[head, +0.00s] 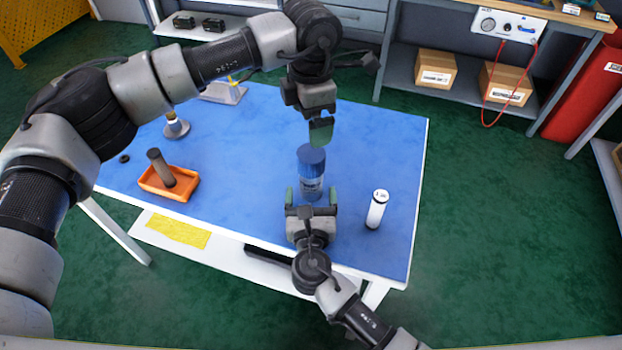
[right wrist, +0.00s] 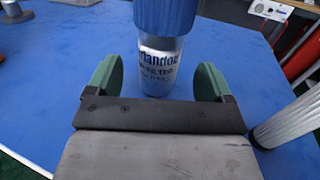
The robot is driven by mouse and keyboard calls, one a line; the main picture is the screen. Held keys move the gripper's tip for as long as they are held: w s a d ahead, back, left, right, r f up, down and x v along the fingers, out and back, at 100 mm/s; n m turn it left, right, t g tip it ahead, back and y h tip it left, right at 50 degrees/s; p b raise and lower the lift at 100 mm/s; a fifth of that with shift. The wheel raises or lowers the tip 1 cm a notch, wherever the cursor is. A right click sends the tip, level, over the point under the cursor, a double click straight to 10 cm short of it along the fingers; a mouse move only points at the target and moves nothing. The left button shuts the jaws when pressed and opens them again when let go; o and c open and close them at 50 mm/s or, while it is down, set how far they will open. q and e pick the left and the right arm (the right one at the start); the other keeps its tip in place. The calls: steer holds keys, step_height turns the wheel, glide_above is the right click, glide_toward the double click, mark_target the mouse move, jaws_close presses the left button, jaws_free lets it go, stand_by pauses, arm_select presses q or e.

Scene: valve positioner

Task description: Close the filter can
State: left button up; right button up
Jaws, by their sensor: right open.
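The filter can (head: 312,187) stands upright on the blue table mat, with a silver, lettered body. A wider blue lid (head: 311,160) is over its top; I cannot tell whether it is fully seated. In the right wrist view the can body (right wrist: 158,68) shows between and beyond the fingers, under the blue lid (right wrist: 165,15). My right gripper (head: 311,196) is open at the near side of the can, with one green finger towards each side. My left gripper (head: 320,132) points down just above and behind the lid; its fingers overlap, so their opening is hidden.
A white cylinder (head: 377,209) stands right of the can, close to my right gripper. An orange tray (head: 168,190) with a dark cylinder (head: 160,168) is at left. A small stand (head: 176,127) is behind it. The mat's right side (head: 400,150) is clear.

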arm_select(q)
steer(key=shift+f, duration=0.25)
arm_select(e)
steer(key=s, duration=0.5)
steer(key=shift+s, duration=0.4)
